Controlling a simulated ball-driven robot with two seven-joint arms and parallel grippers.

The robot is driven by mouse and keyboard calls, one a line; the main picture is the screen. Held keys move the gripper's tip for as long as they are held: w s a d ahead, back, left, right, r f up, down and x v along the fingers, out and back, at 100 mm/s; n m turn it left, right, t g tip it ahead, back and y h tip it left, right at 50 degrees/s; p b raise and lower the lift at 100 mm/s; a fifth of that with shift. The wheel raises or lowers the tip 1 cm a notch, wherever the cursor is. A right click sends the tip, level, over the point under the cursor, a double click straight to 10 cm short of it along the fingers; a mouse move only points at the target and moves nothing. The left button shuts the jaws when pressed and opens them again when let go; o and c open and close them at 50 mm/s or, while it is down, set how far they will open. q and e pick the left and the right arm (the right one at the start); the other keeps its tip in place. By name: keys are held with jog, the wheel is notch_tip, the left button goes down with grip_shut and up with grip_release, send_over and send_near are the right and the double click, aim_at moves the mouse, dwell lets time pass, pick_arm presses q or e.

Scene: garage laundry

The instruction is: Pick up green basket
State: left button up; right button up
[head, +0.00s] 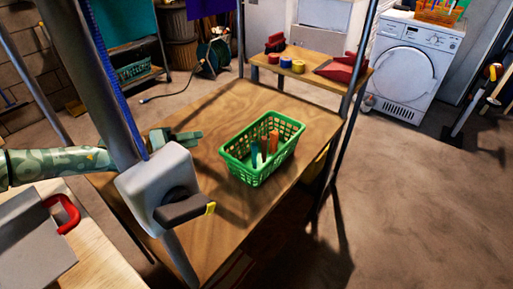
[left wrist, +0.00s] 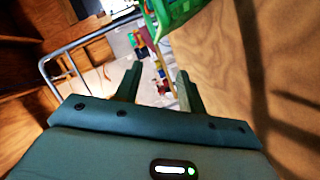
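The green basket (head: 262,168) stands upright on a wooden tabletop (head: 232,215) in the middle of the head view. It has a lattice wall and holds a few upright orange and teal items. My left gripper (head: 192,139) is above the table to the left of the basket, apart from it. The left wrist view shows its two fingers (left wrist: 157,82) spread with nothing between them. The basket also shows at the top of that view (left wrist: 172,12), beyond the fingertips and cut by the edge. My right gripper is in neither view.
A grey box with a dark handle (head: 160,190) on a post stands in front of my left arm and partly hides it. A raised shelf (head: 300,75) with tape rolls is behind the basket.

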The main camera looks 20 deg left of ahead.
pick_arm(q)
jog(key=b, duration=0.3)
send_near(248, 129)
jog(key=w+f, duration=0.1)
jog(key=w, duration=0.1)
jog(key=b+x, duration=0.2)
jog(key=x, duration=0.1)
jog(key=b+x, duration=0.1)
jog(key=x, duration=0.1)
jog(key=shift+s+d+f+b, duration=0.2)
jog(key=shift+d+f+b, duration=0.05)
jog(key=shift+d+b, duration=0.1)
jog(key=shift+w+d, duration=0.15)
jog(key=shift+w, duration=0.1)
jog(key=shift+s+r, duration=0.1)
jog(key=shift+r, duration=0.2)
grip_shut()
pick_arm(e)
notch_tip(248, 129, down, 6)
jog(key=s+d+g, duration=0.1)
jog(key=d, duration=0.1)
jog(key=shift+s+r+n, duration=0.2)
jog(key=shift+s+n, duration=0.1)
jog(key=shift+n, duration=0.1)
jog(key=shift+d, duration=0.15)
